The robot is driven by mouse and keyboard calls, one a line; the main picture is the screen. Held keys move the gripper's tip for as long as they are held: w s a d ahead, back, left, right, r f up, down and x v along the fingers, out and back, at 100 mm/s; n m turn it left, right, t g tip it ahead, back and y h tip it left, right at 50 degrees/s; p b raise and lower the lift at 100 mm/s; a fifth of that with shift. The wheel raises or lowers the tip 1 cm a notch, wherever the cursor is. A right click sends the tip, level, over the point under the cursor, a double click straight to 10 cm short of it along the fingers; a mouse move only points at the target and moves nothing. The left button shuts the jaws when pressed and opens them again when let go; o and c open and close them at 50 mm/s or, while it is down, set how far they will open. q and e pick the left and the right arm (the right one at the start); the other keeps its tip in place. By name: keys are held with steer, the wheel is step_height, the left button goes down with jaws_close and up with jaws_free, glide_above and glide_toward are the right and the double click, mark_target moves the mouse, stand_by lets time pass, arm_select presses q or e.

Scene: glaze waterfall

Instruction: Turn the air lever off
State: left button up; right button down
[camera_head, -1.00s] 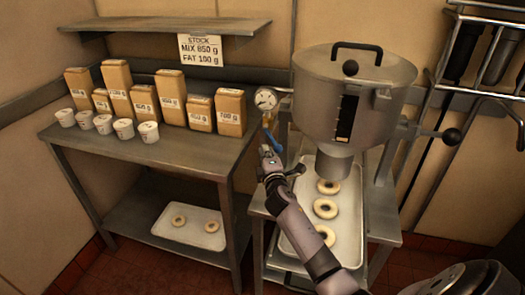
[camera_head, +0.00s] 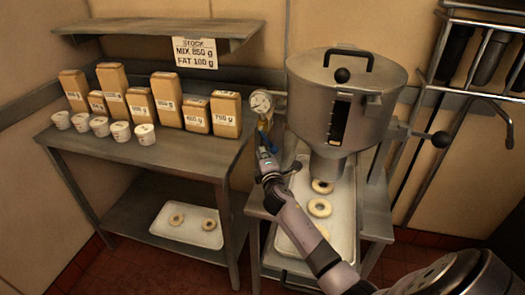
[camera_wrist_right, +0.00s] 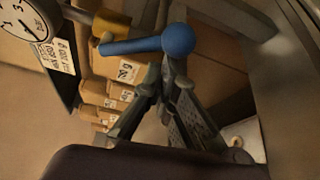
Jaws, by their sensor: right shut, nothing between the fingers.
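The air lever (camera_head: 267,143) is a small blue handle hanging below the round gauge (camera_head: 261,102), left of the steel hopper. In the right wrist view the lever (camera_wrist_right: 135,46) is a blue bar with a round ball end, lying roughly crosswise from a brass fitting (camera_wrist_right: 108,24). My right gripper (camera_head: 266,160) is shut and empty, just below the lever. In the wrist view its fingertips (camera_wrist_right: 172,76) come together just under the ball end; whether they touch it I cannot tell. My left gripper is not in view.
The steel hopper (camera_head: 345,95) stands close to the right of the lever, above a tray (camera_head: 343,225) with dough rings. A table (camera_head: 175,155) at left holds paper bags and small cups. A shelf (camera_head: 160,30) hangs above it.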

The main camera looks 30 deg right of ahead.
mark_target(270, 146)
steer(key=s+d+r+n+g+p, duration=0.1)
steer(key=s+d+r+n+p, duration=0.1)
steer(key=p, duration=0.5)
steer(key=shift+s+d+r+p, duration=0.15)
steer(key=shift+s+r+p, duration=0.1)
steer(key=shift+r+p, duration=0.15)
steer(key=shift+s+d+r+p, duration=0.15)
steer(key=shift+s+r+p, duration=0.1)
steer(key=shift+r, duration=0.35)
